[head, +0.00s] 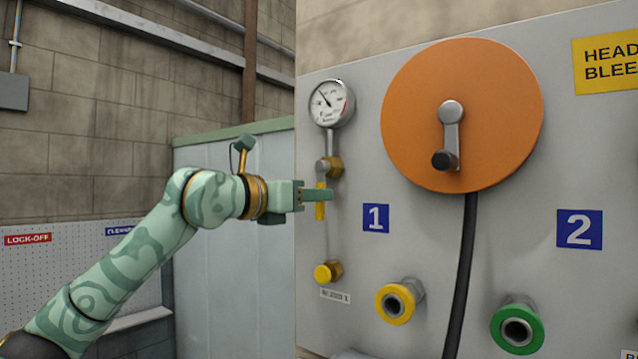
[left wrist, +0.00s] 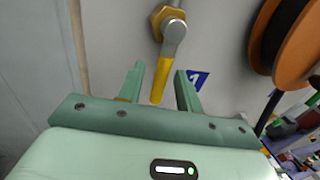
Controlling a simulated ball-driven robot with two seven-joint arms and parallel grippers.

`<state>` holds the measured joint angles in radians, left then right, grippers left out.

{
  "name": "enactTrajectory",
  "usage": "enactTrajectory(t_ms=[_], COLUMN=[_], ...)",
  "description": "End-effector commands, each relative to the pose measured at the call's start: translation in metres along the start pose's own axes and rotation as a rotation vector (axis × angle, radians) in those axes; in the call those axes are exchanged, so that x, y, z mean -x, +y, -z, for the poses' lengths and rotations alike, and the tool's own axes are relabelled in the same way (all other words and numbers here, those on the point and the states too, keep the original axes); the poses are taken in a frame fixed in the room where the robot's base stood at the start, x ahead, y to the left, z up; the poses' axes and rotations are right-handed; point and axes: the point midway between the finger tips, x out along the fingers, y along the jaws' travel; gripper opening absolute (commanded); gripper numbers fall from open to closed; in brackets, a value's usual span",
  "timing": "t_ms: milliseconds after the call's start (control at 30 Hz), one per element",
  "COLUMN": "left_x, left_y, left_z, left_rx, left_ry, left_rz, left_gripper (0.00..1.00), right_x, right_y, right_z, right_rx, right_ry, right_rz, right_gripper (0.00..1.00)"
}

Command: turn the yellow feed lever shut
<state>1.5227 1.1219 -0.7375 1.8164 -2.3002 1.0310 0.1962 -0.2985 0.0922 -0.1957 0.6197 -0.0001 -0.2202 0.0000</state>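The yellow feed lever (head: 320,208) hangs straight down from a brass valve (head: 330,167) below the pressure gauge on the grey panel. In the left wrist view the lever (left wrist: 160,82) shows its grey metal upper end and yellow grip, below the brass fitting (left wrist: 168,20). My left gripper (head: 318,195) is at the lever and hides part of its grip. In the left wrist view my left gripper (left wrist: 158,84) is open, with a finger on each side of the lever's lower end and visible gaps to both. My right gripper is not in view.
An orange hose reel (head: 490,100) with a crank stands to the right, its black hose (head: 463,270) hanging down. A yellow knob (head: 327,272) sits below the lever. Yellow (head: 394,304) and green (head: 518,328) couplings stick out lower right. A gauge (head: 331,103) is above.

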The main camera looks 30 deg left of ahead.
Motion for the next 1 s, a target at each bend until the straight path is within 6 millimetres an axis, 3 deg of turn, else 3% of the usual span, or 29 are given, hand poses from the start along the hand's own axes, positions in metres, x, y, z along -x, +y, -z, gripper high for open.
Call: enactTrajectory(t_ms=[200, 500, 633, 1000], left_x=[-0.022, -0.024, -0.024, -0.015], left_y=[0.0, 0.0, 0.0, -0.001], left_z=[-0.001, 0.001, 0.001, 0.0], left_rx=[0.001, 0.0, 0.0, -0.033], left_ry=[0.001, 0.001, 0.001, 0.004], left_rz=[0.001, 0.0, 0.0, 0.001], left_gripper=[0.35, 0.35, 0.0, 0.0], right_x=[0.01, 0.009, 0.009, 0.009], right_y=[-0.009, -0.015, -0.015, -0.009], right_z=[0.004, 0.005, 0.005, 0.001], right_rx=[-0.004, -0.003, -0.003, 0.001], right_ry=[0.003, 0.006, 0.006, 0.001], right_rz=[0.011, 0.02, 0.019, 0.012], right_gripper=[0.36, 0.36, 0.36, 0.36])
